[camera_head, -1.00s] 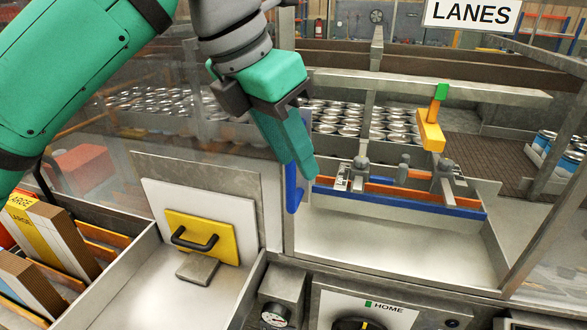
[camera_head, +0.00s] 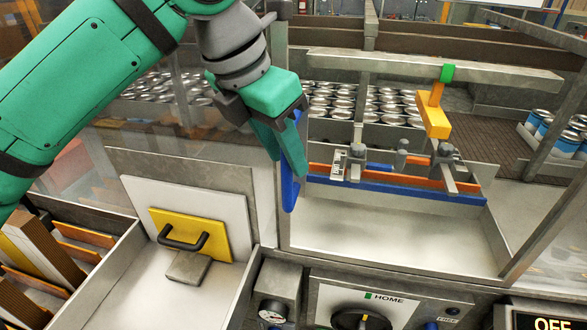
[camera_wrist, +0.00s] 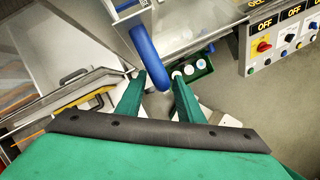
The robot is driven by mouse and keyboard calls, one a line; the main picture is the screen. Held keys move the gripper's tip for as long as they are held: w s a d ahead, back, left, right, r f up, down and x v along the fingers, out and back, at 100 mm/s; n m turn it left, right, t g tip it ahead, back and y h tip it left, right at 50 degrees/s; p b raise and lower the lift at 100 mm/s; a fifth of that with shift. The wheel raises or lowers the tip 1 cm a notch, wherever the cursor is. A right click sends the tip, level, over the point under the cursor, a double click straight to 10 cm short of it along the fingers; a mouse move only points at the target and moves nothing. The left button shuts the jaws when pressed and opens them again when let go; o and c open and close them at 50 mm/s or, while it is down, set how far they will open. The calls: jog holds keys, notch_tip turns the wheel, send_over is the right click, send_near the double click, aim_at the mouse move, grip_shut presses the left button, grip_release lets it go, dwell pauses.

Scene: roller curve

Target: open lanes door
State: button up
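The lanes door's blue upright handle (camera_head: 289,192) is at the left edge of the framed opening, beside a metal post. Whether the clear door is shut or ajar I cannot tell. My gripper (camera_head: 288,160) hangs at the handle, its green fingers covering part of it. In the wrist view, the curved blue handle (camera_wrist: 149,52) reaches down toward the space between my two fingertips (camera_wrist: 159,84). The fingers are apart, with a visible gap on the right of the handle. Contact with the handle is not clear.
Behind the opening are a blue and orange rail (camera_head: 400,188), a yellow block (camera_head: 433,118) and rows of cans (camera_head: 345,100). Left below is a bin with a yellow handled plate (camera_head: 188,232). A control panel (camera_head: 385,300) runs along the front.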

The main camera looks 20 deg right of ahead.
jog(key=shift+x, duration=2.55)
grip_shut()
